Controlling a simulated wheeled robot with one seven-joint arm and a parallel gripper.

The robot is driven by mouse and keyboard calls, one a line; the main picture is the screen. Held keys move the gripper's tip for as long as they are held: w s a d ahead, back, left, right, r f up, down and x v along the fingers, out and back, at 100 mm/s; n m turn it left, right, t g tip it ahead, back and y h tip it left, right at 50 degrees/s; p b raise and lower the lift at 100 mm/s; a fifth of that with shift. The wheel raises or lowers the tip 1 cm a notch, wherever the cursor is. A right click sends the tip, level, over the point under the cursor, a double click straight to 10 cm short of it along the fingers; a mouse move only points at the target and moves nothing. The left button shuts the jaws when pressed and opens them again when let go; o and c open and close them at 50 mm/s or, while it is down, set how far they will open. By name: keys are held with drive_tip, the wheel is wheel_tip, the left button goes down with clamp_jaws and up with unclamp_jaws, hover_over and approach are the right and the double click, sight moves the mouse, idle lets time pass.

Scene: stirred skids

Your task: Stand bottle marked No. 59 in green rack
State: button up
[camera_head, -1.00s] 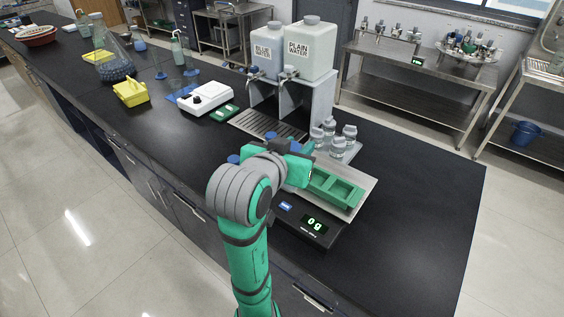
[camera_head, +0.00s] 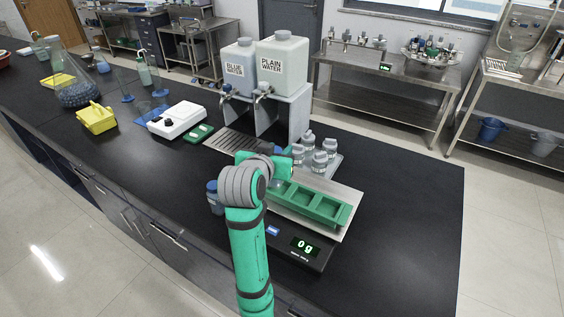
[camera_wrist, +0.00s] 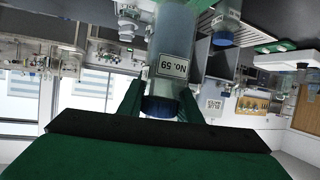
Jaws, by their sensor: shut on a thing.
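The clear bottle marked No. 59 (camera_wrist: 172,70), with a blue cap, is between the green fingers of my gripper (camera_wrist: 158,100) in the wrist view, where its label appears upside down. In the head view my gripper (camera_head: 284,168) is beside the far left end of the green rack (camera_head: 312,205). The held bottle is mostly hidden there by my arm. The rack has several square openings; those in plain view look empty. It lies on the steel plate of a black scale (camera_head: 300,250) that reads 0 g. I cannot tell whether the bottle touches the rack.
Several grey-capped bottles (camera_head: 320,160) stand on a tray just behind the rack. A blue-capped bottle (camera_head: 213,197) stands left of my arm. Two water tanks (camera_head: 283,68) on a stand rise behind. The black bench (camera_head: 405,210) is clear to the right.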

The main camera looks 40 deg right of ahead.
drive_tip(key=d+f, duration=0.1)
drive_tip(key=w+d+f, duration=0.1)
drive_tip(key=f, duration=0.1)
drive_tip(key=shift+w+d+f, duration=0.1)
drive_tip(key=shift+w+d, duration=0.1)
drive_tip(key=shift+d, duration=0.15)
drive_tip(key=shift+w+f, duration=0.1)
drive_tip(key=shift+f, duration=1.45)
drive_tip(key=shift+f, duration=0.1)
drive_tip(key=o, duration=1.1)
drive_tip(key=v, duration=1.2)
